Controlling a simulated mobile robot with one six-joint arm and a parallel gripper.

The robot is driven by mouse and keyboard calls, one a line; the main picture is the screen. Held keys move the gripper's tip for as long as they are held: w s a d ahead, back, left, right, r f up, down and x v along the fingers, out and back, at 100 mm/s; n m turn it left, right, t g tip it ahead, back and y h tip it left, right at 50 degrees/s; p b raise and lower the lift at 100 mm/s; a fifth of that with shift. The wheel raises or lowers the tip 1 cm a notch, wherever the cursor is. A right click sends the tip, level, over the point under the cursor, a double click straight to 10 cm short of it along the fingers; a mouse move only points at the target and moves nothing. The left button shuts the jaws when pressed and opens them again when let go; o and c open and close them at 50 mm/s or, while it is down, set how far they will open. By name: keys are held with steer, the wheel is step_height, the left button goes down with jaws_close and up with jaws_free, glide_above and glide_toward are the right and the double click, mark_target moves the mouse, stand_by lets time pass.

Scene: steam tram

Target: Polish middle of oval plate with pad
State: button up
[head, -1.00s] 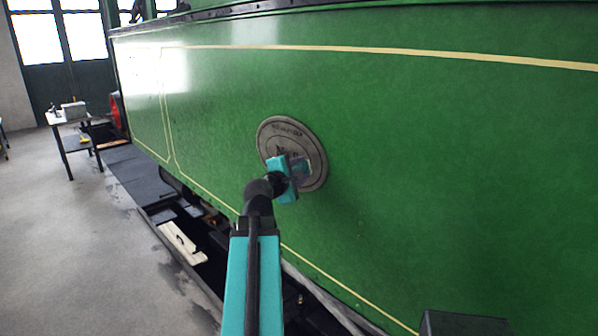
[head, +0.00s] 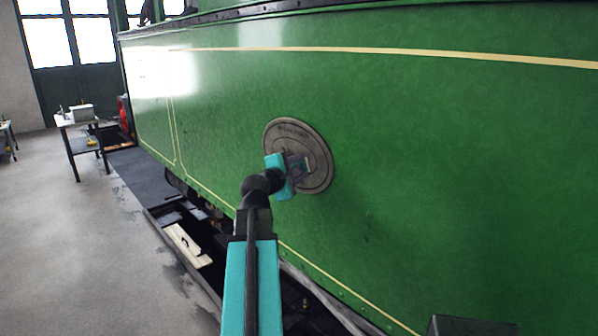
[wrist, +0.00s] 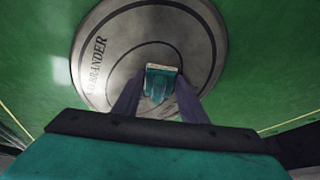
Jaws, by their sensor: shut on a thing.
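The oval plate (head: 318,150) is a grey metal plaque with raised lettering, fixed to the green side of the tram. It also fills the upper middle of the wrist view (wrist: 112,78). My gripper (head: 300,168) is in front of the plate's middle. In the wrist view, my gripper (wrist: 158,98) is shut on a small teal pad (wrist: 160,84) with a pale edge. The pad is over the plate's inner oval; I cannot tell whether it touches. My gripper hides part of the plate's middle and lower left.
The green tram side (head: 430,170) is flat and clear around the plate. A dark box (head: 472,326) is at the lower right. A dark pit with a pale board (head: 187,245) runs below the tram. A small table (head: 78,122) stands at the far left.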

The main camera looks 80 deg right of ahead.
steer(key=shift+w+d+b, duration=0.25)
steer(key=shift+w+d, duration=0.25)
steer(key=shift+w, duration=0.25)
steer(key=shift+w+d+b, duration=0.25)
steer(key=shift+w+d, duration=0.2)
steer(key=shift+w, duration=0.3)
steer(key=shift+w+d+r+b, duration=0.1)
steer(key=shift+w+d+b, duration=0.15)
steer(key=shift+w+d, duration=0.4)
steer(key=shift+w+d+b, duration=0.2)
steer(key=shift+w+d, duration=0.2)
steer(key=shift+w, duration=0.4)
steer(key=shift+w+d+b, duration=0.25)
steer(key=shift+w+d, duration=0.2)
steer(key=shift+w, duration=0.3)
steer(key=shift+w+d+b, duration=0.2)
steer(key=shift+w+d, duration=0.25)
steer(key=shift+w, duration=0.3)
steer(key=shift+r, duration=0.1)
steer(key=shift+a, duration=0.1)
